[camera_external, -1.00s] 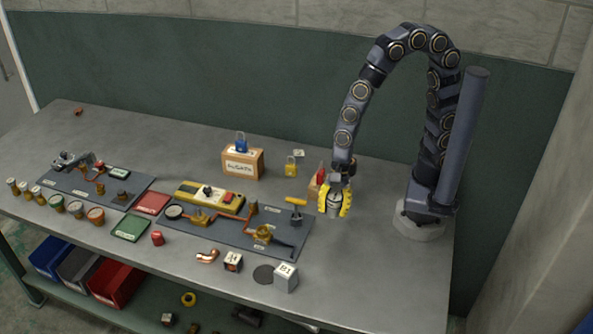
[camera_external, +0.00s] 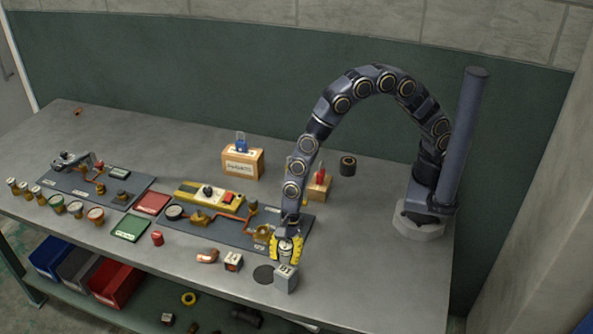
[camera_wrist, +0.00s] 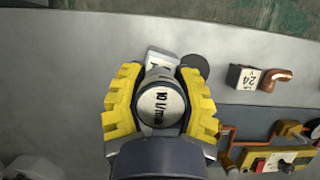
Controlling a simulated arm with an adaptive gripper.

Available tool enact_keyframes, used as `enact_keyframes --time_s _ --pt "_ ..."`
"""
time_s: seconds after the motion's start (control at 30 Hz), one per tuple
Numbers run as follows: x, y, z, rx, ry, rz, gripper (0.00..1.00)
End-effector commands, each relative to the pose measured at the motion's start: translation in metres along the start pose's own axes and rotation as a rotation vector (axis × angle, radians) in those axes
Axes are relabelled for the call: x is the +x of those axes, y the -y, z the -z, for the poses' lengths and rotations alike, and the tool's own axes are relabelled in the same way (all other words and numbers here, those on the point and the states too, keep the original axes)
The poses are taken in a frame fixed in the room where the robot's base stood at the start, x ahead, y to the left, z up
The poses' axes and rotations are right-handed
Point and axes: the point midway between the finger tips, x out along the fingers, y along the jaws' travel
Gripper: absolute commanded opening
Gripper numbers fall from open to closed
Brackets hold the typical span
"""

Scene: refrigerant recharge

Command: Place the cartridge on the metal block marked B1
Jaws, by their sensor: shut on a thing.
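My gripper (camera_external: 286,247) has yellow fingers and is shut around the cartridge. In the wrist view the cartridge (camera_wrist: 160,106) shows a round silver face reading "10 l/min", held between the fingers of my gripper (camera_wrist: 160,105). The small grey metal block (camera_external: 286,280) stands near the table's front edge; its label is too small to read surely. My gripper and the cartridge are directly above or just behind it; whether they touch cannot be told. In the wrist view the block (camera_wrist: 157,56) is mostly hidden by the cartridge.
A dark flat disc (camera_external: 264,274) lies left of the block. A numbered cube (camera_external: 233,261) and a copper elbow (camera_external: 208,256) are farther left. The grey fixture board (camera_external: 180,232) with copper pipes is behind them. The table right of the block is clear.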

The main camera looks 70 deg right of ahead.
Motion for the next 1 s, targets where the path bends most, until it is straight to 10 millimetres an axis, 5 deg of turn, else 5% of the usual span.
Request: enact_keyframes --time_s 0.27,0.63,0.67,0.7,0.73,1.0 --pt "0.032 0.001 0.010 0.002 0.000 -0.003 0.01" --pt "0.035 0.002 0.012 0.000 0.001 0.000 0.01" --pt "0.035 0.002 0.012 0.000 0.001 0.001 0.38" --pt "0.035 0.002 0.012 0.000 0.001 0.001 0.55" --pt "0.035 0.002 0.012 0.000 0.001 0.001 0.62" --pt "0.035 0.002 0.012 0.000 0.000 0.001 0.62"
